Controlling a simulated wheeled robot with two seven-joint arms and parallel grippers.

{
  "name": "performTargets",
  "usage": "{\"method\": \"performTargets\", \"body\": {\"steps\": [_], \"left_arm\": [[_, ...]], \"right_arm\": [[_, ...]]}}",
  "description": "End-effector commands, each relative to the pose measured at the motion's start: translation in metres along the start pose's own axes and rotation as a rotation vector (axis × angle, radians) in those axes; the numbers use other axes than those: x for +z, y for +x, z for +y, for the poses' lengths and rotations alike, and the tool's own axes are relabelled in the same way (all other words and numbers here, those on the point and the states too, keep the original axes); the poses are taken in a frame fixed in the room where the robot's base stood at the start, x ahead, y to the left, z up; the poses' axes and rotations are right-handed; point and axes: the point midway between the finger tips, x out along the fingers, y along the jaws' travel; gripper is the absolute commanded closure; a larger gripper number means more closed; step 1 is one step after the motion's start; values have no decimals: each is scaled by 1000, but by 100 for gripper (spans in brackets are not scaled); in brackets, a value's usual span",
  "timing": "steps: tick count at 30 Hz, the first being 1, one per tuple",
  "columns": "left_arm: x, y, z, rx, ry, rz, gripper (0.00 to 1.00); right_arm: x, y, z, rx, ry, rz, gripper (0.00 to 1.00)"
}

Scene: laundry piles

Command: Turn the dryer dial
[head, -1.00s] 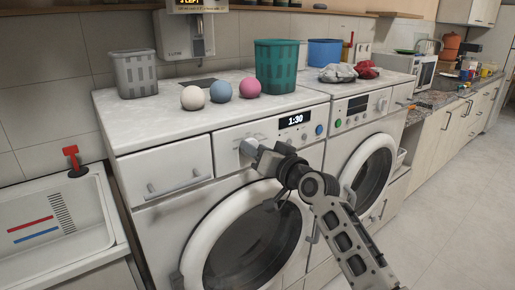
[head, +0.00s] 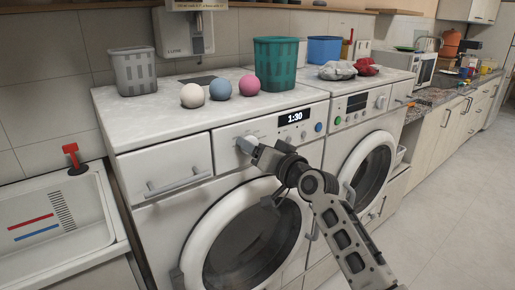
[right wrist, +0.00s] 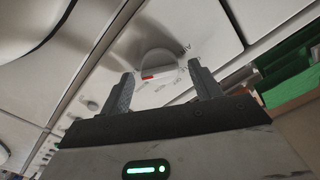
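The dial (right wrist: 158,66) is a round pale knob with a red mark, on the front panel of the left front-loading machine (head: 168,218). In the head view my right gripper (head: 250,147) is at this panel, left of the lit display (head: 294,117) reading 1:30, and hides most of the dial. In the right wrist view my right gripper (right wrist: 161,80) is open, its two fingers on either side of the dial, with a visible gap at each side. The fingers do not grip it. My left gripper is not in view.
Three balls (head: 220,90), a grey basket (head: 134,72) and a teal basket (head: 276,64) stand on the machine top. A second machine (head: 362,155) is to the right. A sink (head: 60,225) is at the left. The floor at the right is clear.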

Motion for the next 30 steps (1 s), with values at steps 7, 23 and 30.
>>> {"method": "performTargets", "body": {"steps": [7, 23, 30], "left_arm": [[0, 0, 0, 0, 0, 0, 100], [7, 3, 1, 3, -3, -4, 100], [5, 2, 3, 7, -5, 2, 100]], "right_arm": [[-1, -7, 0, 0, -3, 3, 37], [2, -119, 2, 2, -4, 0, 37], [1, -152, 1, 1, -1, 0, 37]]}}
